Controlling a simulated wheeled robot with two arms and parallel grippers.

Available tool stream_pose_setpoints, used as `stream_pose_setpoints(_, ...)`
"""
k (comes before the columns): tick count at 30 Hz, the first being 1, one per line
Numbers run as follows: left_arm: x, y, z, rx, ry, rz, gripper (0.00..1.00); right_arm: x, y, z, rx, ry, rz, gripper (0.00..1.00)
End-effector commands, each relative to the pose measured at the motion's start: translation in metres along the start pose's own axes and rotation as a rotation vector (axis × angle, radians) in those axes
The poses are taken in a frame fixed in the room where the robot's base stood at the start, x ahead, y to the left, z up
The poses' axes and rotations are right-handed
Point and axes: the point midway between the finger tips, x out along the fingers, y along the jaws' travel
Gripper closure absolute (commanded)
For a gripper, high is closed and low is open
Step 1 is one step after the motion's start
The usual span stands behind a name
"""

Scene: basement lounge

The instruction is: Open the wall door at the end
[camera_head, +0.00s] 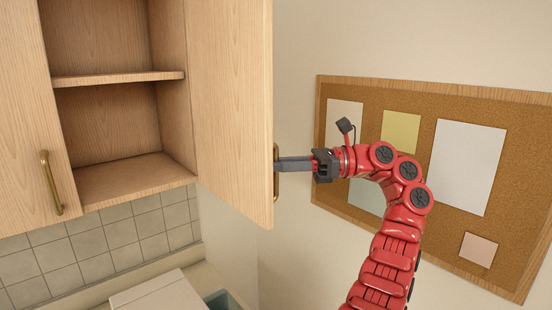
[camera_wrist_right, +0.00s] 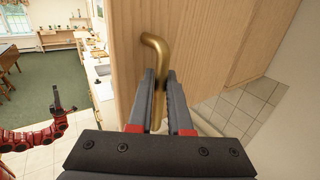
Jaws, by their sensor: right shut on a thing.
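The wooden wall door at the end (camera_head: 232,90) stands wide open, swung out from the cabinet. Its brass handle (camera_head: 276,172) is on the outer face, near the free edge. My right gripper (camera_head: 282,164) reaches that handle from the right and is shut on it. The open compartment (camera_head: 115,120) behind the door shows one shelf and looks empty. My left gripper (camera_wrist_right: 57,98) shows only in the right wrist view, away at the left, too small to judge.
A closed door (camera_head: 25,130) with a brass handle (camera_head: 52,182) is left of the open compartment. A cork board (camera_head: 420,130) with papers hangs on the wall behind my right arm. A counter and a white box (camera_head: 160,292) are below. Tiles (camera_head: 110,240) line the wall.

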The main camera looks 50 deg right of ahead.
Motion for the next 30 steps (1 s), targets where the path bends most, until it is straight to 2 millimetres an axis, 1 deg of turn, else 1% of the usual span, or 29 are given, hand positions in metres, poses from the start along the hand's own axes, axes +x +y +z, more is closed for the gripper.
stream_pose_setpoints(8, 0.0, 0.0, 0.0, 0.0, 0.0, 0.0, 0.5, 0.001, 0.0, 0.001, 0.0, -0.003, 0.001, 1.0)
stream_pose_setpoints(9, 0.0, 0.0, 0.0, 0.0, 0.0, 0.0, 0.5, 0.001, 0.0, 0.001, 0.0, -0.003, 0.001, 0.77)
stream_pose_setpoints(13, 0.0, 0.0, 0.0, 0.0, 0.0, 0.0, 0.5, 0.001, 0.0, 0.001, 0.0, -0.002, 0.001, 0.54)
stream_pose_setpoints(14, 0.0, 0.0, 0.0, 0.0, 0.0, 0.0, 0.5, 0.001, 0.0, 0.001, 0.0, -0.002, 0.001, 0.53)
stream_pose_setpoints(25, -0.001, 0.0, 0.0, 0.0, 0.0, 0.0, 0.5, -0.002, 0.0, 0.0, 0.0, -0.002, 0.0, 0.53)
stream_pose_setpoints(30, -0.006, 0.0, 0.001, 0.0, 0.0, 0.0, 0.5, -0.016, -0.001, -0.001, 0.001, -0.004, -0.003, 0.53)
